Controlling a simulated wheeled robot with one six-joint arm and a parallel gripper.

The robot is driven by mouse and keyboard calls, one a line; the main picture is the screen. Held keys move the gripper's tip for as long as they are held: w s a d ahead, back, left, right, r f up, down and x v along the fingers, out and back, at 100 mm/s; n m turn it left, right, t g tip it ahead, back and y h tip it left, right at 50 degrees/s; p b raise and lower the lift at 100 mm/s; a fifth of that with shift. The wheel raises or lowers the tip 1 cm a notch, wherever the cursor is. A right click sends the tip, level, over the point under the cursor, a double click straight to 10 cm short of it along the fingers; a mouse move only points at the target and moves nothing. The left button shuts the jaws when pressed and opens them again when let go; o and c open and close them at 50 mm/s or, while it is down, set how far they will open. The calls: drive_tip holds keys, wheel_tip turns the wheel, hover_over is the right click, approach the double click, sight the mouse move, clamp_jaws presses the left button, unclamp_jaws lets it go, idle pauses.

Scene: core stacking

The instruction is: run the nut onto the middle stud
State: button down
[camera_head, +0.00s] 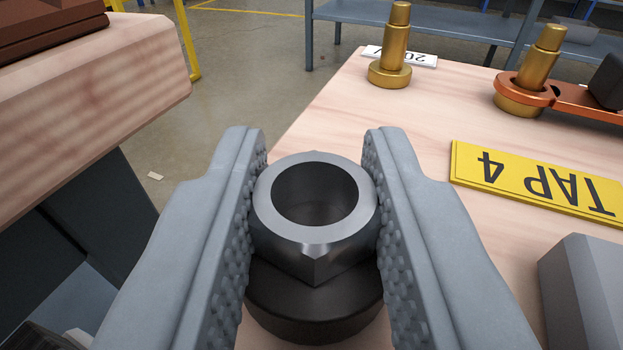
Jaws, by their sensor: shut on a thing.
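My gripper (315,185) is shut on a grey steel hex nut (312,252), with a ridged jaw on each side. The nut's round hole faces up towards the camera and looks dark inside; no stud shows in it. A dark round piece (313,308) is directly below the nut; I cannot tell whether it is part of the nut or a separate base. Two brass upright posts with round collars stand on the wooden table beyond: one post (392,48) at the top centre, another (540,58) at the top right. I cannot tell which, if either, is the middle stud.
An orange link (580,100) surrounds the right post. A white label (420,60) lies by the other post. A grey block (585,285) is at lower right. Another wooden bench (90,110) is left, across a gap.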

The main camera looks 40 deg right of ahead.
drive_tip(key=shift+r, duration=0.2)
drive_tip(key=shift+r, duration=2.6)
